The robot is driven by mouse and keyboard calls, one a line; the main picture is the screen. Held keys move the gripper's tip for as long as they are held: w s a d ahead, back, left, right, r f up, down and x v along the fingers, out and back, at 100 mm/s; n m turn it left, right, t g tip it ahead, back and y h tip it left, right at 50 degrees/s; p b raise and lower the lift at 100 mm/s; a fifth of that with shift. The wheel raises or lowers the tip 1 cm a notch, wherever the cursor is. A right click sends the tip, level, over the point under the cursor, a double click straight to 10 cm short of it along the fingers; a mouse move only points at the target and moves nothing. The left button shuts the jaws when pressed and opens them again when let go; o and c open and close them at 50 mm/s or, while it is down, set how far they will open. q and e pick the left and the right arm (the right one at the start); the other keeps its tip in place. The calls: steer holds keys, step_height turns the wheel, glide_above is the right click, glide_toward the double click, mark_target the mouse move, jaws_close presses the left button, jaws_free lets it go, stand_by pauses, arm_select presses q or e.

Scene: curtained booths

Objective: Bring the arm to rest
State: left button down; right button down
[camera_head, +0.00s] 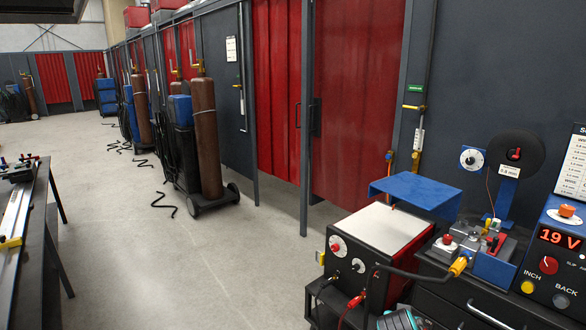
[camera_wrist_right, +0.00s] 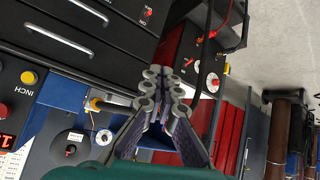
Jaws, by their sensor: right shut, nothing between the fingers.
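My right gripper (camera_wrist_right: 165,85) shows in the right wrist view, coming up from the bottom edge. Its two grey fingers are drawn together at the tips with nothing between them. Behind it are the dark drawer cabinet and the red-sided machine, and I see no contact with either. A teal and grey part of my right arm (camera_head: 398,320) shows at the bottom edge of the head view, in front of the cabinet. My left gripper is not in either view.
A cylinder cart (camera_head: 206,150) stands farther back. The floor (camera_head: 170,245) left of centre is clear.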

steer(key=s+a+n+y, duration=0.2)
steer(key=s+a, duration=0.3)
steer(key=s, duration=0.5)
steer(key=s+a+n+y, duration=0.2)
steer(key=s+a, duration=0.4)
steer(key=s, duration=0.5)
steer(key=shift+s+a+n+g+y, duration=0.3)
steer(key=shift+g+y, duration=0.1)
steer(key=shift+y, duration=0.2)
steer(key=shift+w, duration=0.1)
